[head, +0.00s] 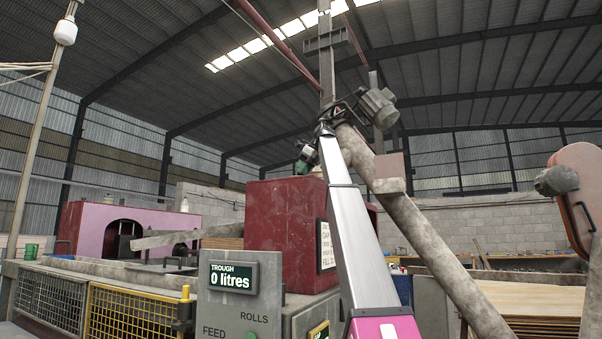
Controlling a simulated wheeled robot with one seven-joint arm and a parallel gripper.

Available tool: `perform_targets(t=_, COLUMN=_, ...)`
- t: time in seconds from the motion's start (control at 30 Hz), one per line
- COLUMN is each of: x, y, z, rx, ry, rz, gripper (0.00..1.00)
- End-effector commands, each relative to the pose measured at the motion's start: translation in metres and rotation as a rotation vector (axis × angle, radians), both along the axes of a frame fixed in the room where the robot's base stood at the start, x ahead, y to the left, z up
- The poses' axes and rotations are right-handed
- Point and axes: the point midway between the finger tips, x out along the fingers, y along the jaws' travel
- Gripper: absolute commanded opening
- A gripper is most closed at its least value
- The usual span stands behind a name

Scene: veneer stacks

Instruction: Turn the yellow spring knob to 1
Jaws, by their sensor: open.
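No yellow spring knob can be made out. On the grey control housing (300,313) at the bottom, a yellow-framed piece (319,330) is cut off by the lower edge, and I cannot tell what it is. My silver arm with pink trim rises from the bottom centre and covers part of the housing and what lies behind. A small green and dark part at its far end, above the red box, seems to be my gripper (302,167). It is open, small and far from the housing; its fingers are hard to make out.
A grey panel (217,303) reads "TROUGH 0 litres", "ROLLS" and "FEED", with a green button (250,336). A dark red box (285,225) stands behind. Yellow mesh guards (130,315) are at lower left. A slanting grey pipe (430,240) and veneer stack (530,297) lie right.

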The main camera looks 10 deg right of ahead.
Motion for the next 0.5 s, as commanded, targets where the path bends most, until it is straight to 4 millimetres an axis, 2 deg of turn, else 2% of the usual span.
perform_targets(t=0.5, x=0.001, y=0.000, z=0.040, rx=0.000, ry=0.000, rz=0.000, gripper=0.51)
